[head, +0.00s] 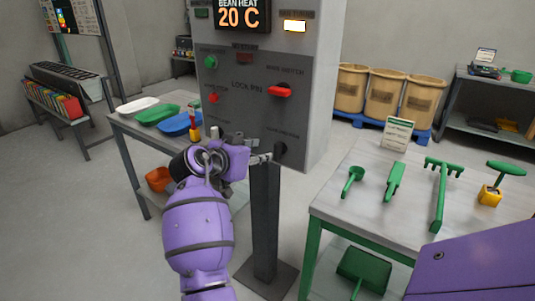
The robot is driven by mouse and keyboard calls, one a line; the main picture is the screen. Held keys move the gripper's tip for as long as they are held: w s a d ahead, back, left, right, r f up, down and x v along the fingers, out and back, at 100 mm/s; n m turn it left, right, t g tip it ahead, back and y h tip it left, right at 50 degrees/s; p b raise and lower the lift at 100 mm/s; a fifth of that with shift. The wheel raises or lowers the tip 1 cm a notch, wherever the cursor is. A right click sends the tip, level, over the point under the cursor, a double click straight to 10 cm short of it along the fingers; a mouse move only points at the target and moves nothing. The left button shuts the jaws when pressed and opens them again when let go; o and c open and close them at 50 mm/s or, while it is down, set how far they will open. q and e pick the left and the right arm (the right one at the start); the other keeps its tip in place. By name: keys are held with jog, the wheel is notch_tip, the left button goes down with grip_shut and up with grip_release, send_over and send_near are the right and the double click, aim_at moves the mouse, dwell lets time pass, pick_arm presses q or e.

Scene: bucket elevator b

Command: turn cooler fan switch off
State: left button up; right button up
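The grey control panel (245,115) fills the upper middle of the head view. A dark knob (280,149) sits at its lower right, under a small label that I cannot read surely; it may be the cooler fan switch. Its on or off position cannot be made out. The finger gap is not clear.
A red main switch handle (280,91), a green button (210,62) and a red control (213,97) are higher on the panel. A dark post (265,220) stands below. A table with green tools (330,212) is at right, one with trays (125,121) at left.

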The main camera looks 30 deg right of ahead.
jog(key=shift+v, duration=1.6)
jog(key=w+a+n+t+y, duration=0.4)
jog(key=w+a+n+t, duration=0.3)
jog(key=w, duration=0.1)
jog(key=s+a+f+n+t+y+p, duration=0.1)
jog(key=s+a+f+n+y+p, duration=0.15)
jog(key=s+f, duration=0.3)
jog(key=s+a+f+n+t+y+p, duration=0.1)
jog(key=s+a+f+n+t+y, duration=0.2)
jog(key=f, duration=0.4)
pick_arm(q)
notch_tip(320, 180, up, 6)
jog(key=w+d+p, duration=0.1)
jog(key=w+p, duration=0.1)
jog(key=p, duration=0.1)
jog(key=shift+w+r+t, duration=0.15)
jog(key=shift+r+t, duration=0.1)
jog(key=shift+t, duration=0.05)
pick_arm(e)
jog(key=s+f+g+y, duration=0.1)
jog(key=s+f, duration=0.6)
jog(key=s, duration=0.7)
jog(key=s+f+n+g+y, duration=0.1)
jog(key=s+f+g, duration=0.3)
jog(key=s, duration=1)
jog(key=s+f+g+y, duration=0.1)
jog(key=s+f+g, duration=0.1)
jog(key=s+f, duration=0.9)
jog(key=s, duration=0.3)
jog(key=shift+s+a, duration=0.3)
